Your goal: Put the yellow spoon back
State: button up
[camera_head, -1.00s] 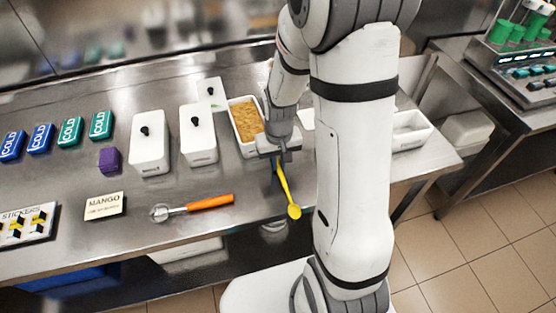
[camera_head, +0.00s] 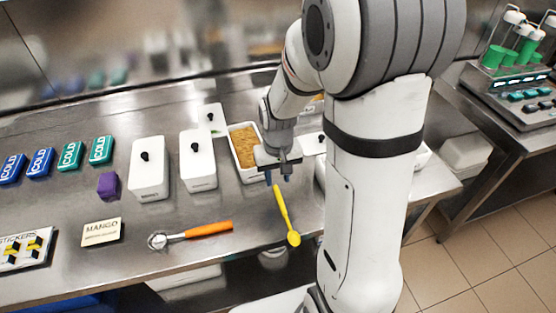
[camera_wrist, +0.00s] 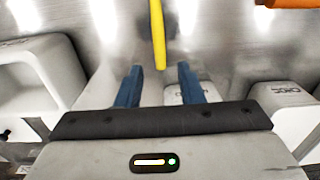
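The yellow spoon (camera_head: 284,212) lies on the steel counter, its round end near the front edge and its handle pointing back toward my gripper. My gripper (camera_head: 278,179) is open, just behind the handle's end, with nothing between its fingers. In the wrist view, the spoon handle (camera_wrist: 157,30) runs down from the top edge and its end lines up with the gap between my two blue fingers (camera_wrist: 160,72). The spoon looks clear of both fingers.
An orange-handled scoop (camera_head: 207,229) lies left of the spoon. A white tub with tan contents (camera_head: 243,143) stands behind my gripper. White lidded tubs (camera_head: 198,168), a MANGO card (camera_head: 101,232) and a purple block (camera_head: 108,185) stand left. My arm hides counter on the right.

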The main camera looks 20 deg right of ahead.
notch_tip(320, 180, up, 7)
jog(key=s+r+t, duration=0.2)
jog(key=s+r, duration=0.5)
jog(key=s, duration=0.6)
jog(key=shift+r+t, duration=0.35)
jog(key=shift+t, duration=0.05)
